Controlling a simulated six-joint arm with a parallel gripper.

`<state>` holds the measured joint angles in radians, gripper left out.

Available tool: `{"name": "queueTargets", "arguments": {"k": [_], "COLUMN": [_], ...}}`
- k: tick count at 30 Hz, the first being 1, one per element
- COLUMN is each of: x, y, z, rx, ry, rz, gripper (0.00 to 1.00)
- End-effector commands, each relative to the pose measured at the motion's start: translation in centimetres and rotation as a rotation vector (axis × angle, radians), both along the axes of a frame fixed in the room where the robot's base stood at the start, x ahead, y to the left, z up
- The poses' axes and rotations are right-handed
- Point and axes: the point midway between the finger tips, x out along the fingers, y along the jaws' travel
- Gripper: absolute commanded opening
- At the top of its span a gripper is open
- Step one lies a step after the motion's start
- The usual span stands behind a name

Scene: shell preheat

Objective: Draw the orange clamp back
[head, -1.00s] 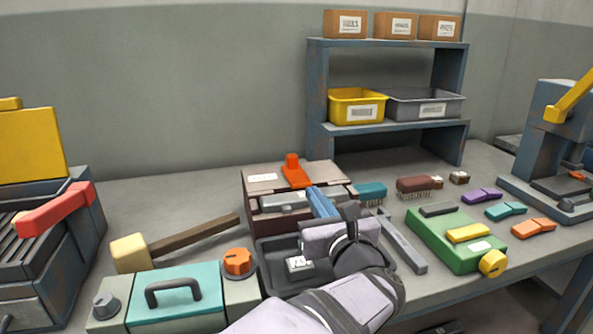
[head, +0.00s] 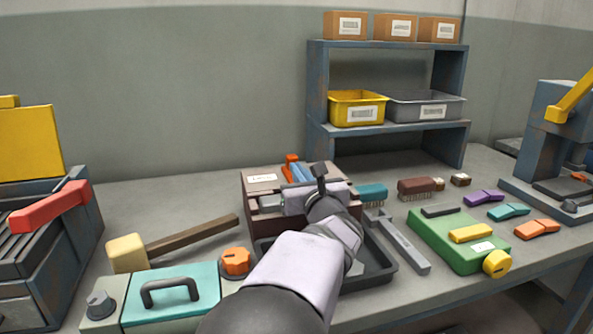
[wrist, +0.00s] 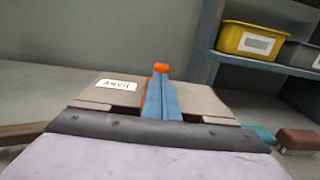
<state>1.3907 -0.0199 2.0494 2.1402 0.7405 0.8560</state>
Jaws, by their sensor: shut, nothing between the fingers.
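The orange clamp (head: 291,160) stands at the back of the brown box-like fixture (head: 262,178); my arm and gripper hide most of it in the head view. In the wrist view its orange top (wrist: 161,68) and a thin orange strip show behind my fingers. My gripper (head: 298,172) has its blue fingers together, lying over the clamp from the front; in the wrist view they also show (wrist: 160,100) at the middle. I cannot tell whether they touch the clamp. A white label reading ANVIL (wrist: 116,84) is on the fixture's top left.
A dark tray (head: 380,272) lies in front of the fixture, partly under my arm. A mallet (head: 175,243) and a teal case (head: 172,300) are to the left. Brushes (head: 414,187), a grey angle bar (head: 403,246) and a green box (head: 455,242) are to the right. A shelf (head: 390,129) stands behind.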

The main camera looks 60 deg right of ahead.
Motion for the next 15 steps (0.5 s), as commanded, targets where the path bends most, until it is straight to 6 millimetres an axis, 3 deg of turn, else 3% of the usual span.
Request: {"name": "queueTargets", "arguments": {"k": [15], "x": [0.95], "y": [-0.96], "z": [0.05], "rx": [-0.001], "ry": [0.0], "rz": [-0.001], "gripper": [0.0]}}
